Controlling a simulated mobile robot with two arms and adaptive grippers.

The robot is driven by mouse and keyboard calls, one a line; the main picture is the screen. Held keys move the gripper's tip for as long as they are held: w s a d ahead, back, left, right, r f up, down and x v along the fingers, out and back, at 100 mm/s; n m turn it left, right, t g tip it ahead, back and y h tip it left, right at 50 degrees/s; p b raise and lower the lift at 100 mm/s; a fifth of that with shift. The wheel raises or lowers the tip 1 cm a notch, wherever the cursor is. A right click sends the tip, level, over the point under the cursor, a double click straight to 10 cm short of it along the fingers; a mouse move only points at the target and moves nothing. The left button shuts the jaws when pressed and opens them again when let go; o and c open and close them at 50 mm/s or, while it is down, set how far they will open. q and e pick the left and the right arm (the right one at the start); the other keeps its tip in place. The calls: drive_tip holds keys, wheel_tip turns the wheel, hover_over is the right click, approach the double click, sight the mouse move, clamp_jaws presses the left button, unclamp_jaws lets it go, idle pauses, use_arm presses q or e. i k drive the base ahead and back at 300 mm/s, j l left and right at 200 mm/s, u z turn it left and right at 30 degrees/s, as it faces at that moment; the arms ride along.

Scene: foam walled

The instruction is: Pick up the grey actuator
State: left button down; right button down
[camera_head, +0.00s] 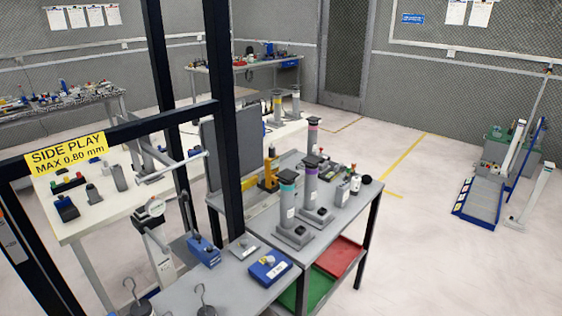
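Two tall grey cylinders on square feet stand upright on the grey table, and they look like actuators. One has a teal band (287,205) and the other, just right and behind, has a purple band (311,191). Another grey cylinder with a pink band (313,134) stands farther back, and one with a yellow band (277,105) stands on the rear white table. I cannot tell which one the task names. Neither of my grippers shows in the head view, so nothing is seen touching these cylinders.
A dark frame with a yellow sign (65,153) blocks part of the left side. The grey table (350,211) holds small parts, and a blue box (269,267) lies at its near end. Red (338,257) and green trays sit below. Open floor (420,240) lies to the right.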

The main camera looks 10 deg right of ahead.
sight(313, 128)
drive_tip(key=i+l+u, duration=0.1)
drive_tip(key=i+l, duration=0.6)
drive_tip(key=l, duration=0.2)
drive_tip(key=i+j+u, duration=0.05)
